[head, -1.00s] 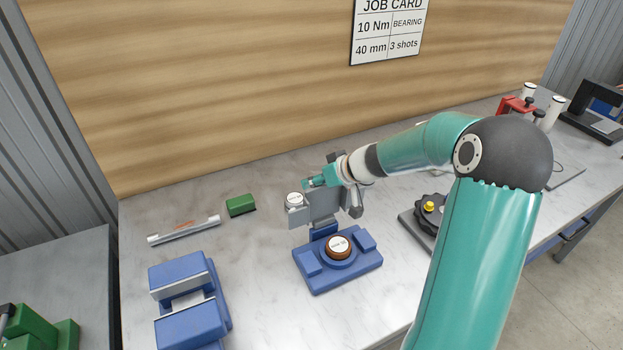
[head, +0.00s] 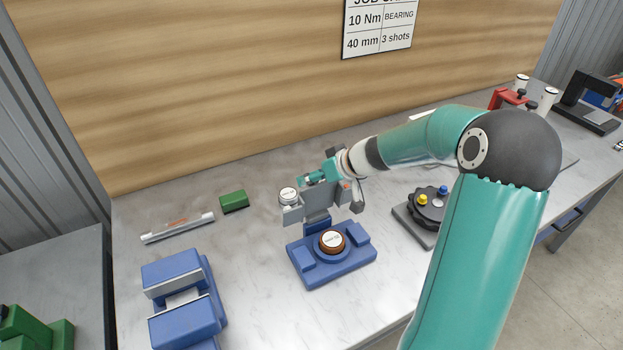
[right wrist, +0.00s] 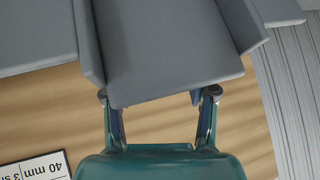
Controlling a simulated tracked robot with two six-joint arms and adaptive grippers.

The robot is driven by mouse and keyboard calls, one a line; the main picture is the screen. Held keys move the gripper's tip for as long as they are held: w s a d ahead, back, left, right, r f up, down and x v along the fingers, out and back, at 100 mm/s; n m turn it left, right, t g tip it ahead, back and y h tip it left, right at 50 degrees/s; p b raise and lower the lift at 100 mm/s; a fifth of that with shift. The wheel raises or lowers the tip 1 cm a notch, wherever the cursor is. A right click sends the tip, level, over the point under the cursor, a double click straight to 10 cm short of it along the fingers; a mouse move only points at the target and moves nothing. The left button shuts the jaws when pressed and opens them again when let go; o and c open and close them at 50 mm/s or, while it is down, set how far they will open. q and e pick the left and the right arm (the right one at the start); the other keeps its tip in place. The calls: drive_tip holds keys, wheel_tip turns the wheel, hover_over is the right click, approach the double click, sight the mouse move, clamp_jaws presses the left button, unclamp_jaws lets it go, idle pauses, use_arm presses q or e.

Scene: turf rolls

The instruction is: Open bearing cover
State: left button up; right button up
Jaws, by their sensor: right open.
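The bearing housing is a blue block (head: 303,271) on the bench, with a brown-ringed round part under a white lettered cap (head: 332,240) exposed on top. A grey cover (head: 318,208) stands raised at the back of the block, clear of the round part. My right gripper (head: 317,179) is at the upper part of the cover and partly hides it. In the right wrist view, the grey cover (right wrist: 165,45) with side walls fills the upper middle. The gripper's fingers (right wrist: 160,97) are spread wide at its near edge; contact is unclear. My left gripper is not in view.
A white-capped pot (head: 288,195) stands left of the cover. A green block (head: 233,202), a pale bar (head: 178,228) and a blue cradle (head: 172,268) lie left. A black knob fixture (head: 430,207) stands right, near my right arm.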

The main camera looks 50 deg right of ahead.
drive_tip(key=v, duration=0.9)
drive_tip(key=shift+s, duration=0.35)
drive_tip(key=shift+r, duration=0.1)
